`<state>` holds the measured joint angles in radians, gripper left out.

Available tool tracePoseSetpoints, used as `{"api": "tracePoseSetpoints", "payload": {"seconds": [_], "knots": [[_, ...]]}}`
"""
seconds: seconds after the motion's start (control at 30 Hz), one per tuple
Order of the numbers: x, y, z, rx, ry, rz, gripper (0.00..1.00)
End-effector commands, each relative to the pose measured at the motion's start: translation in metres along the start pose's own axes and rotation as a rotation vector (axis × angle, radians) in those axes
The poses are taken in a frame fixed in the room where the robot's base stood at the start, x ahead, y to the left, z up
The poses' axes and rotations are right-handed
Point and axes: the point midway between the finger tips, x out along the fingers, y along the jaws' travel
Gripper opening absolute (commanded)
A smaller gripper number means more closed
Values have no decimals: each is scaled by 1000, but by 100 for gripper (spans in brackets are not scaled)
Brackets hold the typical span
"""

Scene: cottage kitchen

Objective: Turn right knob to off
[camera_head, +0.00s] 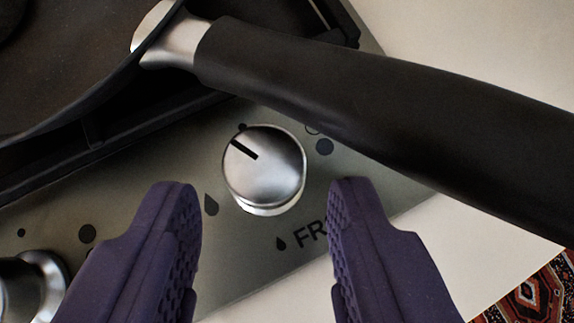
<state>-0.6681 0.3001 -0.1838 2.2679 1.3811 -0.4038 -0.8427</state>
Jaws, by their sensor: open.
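A round silver knob (264,170) with a black pointer line sits on the brushed-metal stove panel (245,265). Its line points to the upper left in the picture, toward a small dark dot on the panel. A second silver knob (30,285) shows at the lower left, cut off by the picture's edge. My gripper (265,200) is open, with its two purple ridged fingers to the left and right of the upper knob. No contact with the knob shows, and nothing is held between the fingers.
A dark pan (70,60) stands on the burner at the upper left. Its thick black handle (390,110) reaches across to the right, just above the upper knob. A pale surface (450,35) lies beyond, and a patterned rug (535,295) shows at the lower right.

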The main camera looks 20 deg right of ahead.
Motion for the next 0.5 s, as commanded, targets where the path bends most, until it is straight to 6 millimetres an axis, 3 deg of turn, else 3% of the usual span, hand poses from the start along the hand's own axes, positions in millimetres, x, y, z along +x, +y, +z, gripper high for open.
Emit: {"api": "tracePoseSetpoints", "payload": {"seconds": [0.03, 0.17, 0.47, 0.5], "knots": [[11, 0, 3, 1, 0, 0, 44], [23, 0, 1, 1, 1, 0, 44], [25, 0, -1, 1, 1, -2, 44], [25, 0, -1, 1, 1, -2, 37]]}}
